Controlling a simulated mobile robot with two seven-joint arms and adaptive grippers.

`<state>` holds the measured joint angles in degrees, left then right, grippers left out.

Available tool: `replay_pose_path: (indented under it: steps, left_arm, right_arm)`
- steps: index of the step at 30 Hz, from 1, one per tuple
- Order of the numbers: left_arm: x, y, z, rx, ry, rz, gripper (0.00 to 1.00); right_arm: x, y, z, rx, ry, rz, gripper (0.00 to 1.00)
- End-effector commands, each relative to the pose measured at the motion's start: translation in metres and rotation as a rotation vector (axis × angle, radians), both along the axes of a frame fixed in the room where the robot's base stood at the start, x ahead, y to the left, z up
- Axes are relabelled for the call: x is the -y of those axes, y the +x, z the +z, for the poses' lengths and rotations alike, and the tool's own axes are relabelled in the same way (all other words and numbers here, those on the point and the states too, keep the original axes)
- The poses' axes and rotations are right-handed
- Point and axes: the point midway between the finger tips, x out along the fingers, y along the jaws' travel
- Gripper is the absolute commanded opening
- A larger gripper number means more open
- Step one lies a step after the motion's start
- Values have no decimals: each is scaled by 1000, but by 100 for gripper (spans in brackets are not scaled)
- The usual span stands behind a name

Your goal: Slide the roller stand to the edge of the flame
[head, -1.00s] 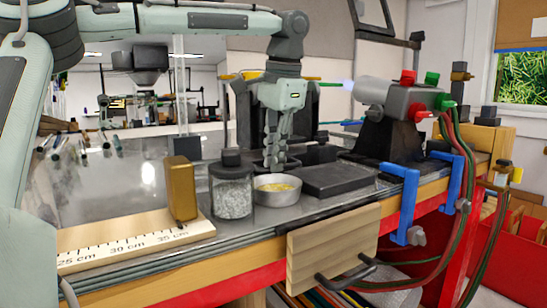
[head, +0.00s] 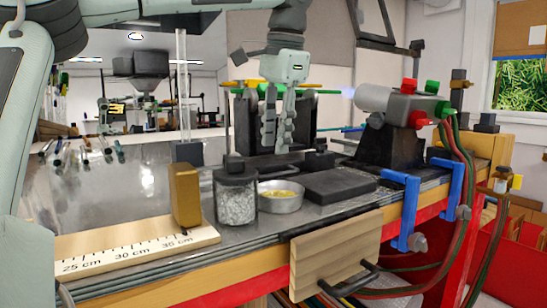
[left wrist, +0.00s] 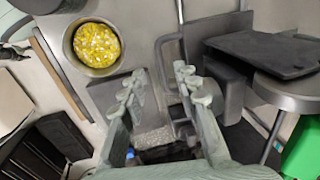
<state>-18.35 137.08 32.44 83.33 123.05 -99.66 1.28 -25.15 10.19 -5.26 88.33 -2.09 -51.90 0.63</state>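My left gripper (head: 279,148) points down over the bench behind the metal dish, with its two fingers apart and nothing visible between them. In the left wrist view its fingertips (left wrist: 158,78) are also spread, with a dark low fitting between and beyond them. A low dark piece with a small upright block (head: 318,158), perhaps the roller stand, sits just right of the fingers; I cannot tell its full shape. The torch (head: 392,104) stands to the right on a black base, its small pale-blue flame (head: 348,93) pointing left. My right gripper is not in view.
The metal dish (head: 281,203) of yellow bits also shows in the left wrist view (left wrist: 97,45). A jar (head: 236,195), black slab (head: 338,186), brass block (head: 184,196) and ruler board (head: 125,243) line the front. Colored rods (head: 310,92) cross a dark rack behind. Blue clamps (head: 405,205) grip the front edge.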

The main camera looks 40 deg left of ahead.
Motion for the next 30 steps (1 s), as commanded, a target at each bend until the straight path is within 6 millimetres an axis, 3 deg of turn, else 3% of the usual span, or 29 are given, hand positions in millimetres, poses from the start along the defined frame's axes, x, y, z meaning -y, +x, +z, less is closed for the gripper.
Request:
replay_pose_path:
  steps: [4, 10, 30]
  left_arm:
    - [5, -1, 31, 3, 1, 2, 31]
    - [10, -3, 56, 1, 0, 1, 31]
    - [11, -3, 62, 0, -1, 0, 31]
  right_arm:
    - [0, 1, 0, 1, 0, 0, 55]
    - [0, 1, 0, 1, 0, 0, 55]
    - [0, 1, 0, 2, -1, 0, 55]
